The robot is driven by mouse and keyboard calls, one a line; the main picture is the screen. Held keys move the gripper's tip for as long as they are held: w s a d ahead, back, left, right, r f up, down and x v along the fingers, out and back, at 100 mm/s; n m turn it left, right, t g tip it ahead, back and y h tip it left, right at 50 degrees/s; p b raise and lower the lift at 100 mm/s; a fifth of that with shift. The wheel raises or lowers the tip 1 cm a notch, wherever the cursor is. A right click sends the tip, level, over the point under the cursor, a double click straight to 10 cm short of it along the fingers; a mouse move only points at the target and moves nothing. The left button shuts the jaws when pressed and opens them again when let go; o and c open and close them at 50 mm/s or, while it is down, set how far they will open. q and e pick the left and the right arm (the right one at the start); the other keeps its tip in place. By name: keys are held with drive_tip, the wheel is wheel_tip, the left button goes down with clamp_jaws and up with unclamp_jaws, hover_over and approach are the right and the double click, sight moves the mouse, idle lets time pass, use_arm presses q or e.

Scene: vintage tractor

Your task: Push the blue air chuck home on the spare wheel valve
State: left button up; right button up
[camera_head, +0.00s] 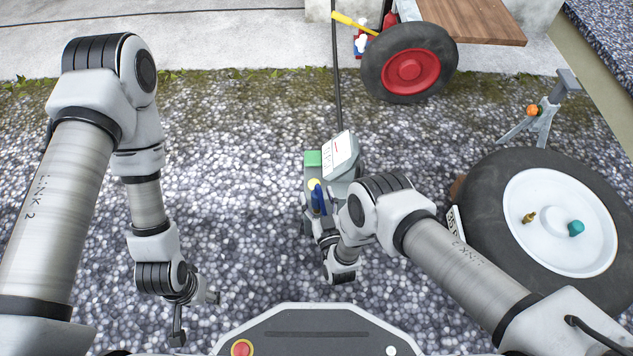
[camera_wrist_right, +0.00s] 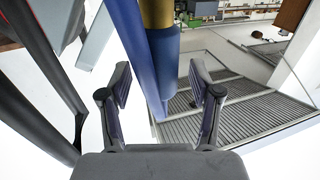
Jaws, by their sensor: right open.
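The blue air chuck (camera_head: 319,200) stands upright at the grey compressor-like unit in the head view, beside my right gripper (camera_head: 312,220). In the right wrist view my right gripper (camera_wrist_right: 160,85) is open, and the blue chuck body (camera_wrist_right: 160,75) stands in line with the gap between its fingers. I cannot tell how deep between them it sits. The spare wheel (camera_head: 480,215) lies at the right, with a brass valve (camera_head: 529,217) on its white disc and a teal cap-like piece (camera_head: 576,228) beside it. My left gripper (camera_head: 195,315) hangs low at left, small and unclear.
The grey unit (camera_head: 342,155) with a green block (camera_head: 313,158) stands on gravel. A jack stand (camera_head: 538,120) is behind the spare wheel. A red-hubbed wheel (camera_head: 410,70) is at the back. Gravel between my arms is mostly clear.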

drive_tip(key=shift+w+a, duration=0.1)
drive_tip(key=shift+w, duration=0.2)
drive_tip(key=shift+s+r, duration=0.1)
clamp_jaws()
drive_tip(key=shift+r, duration=0.1)
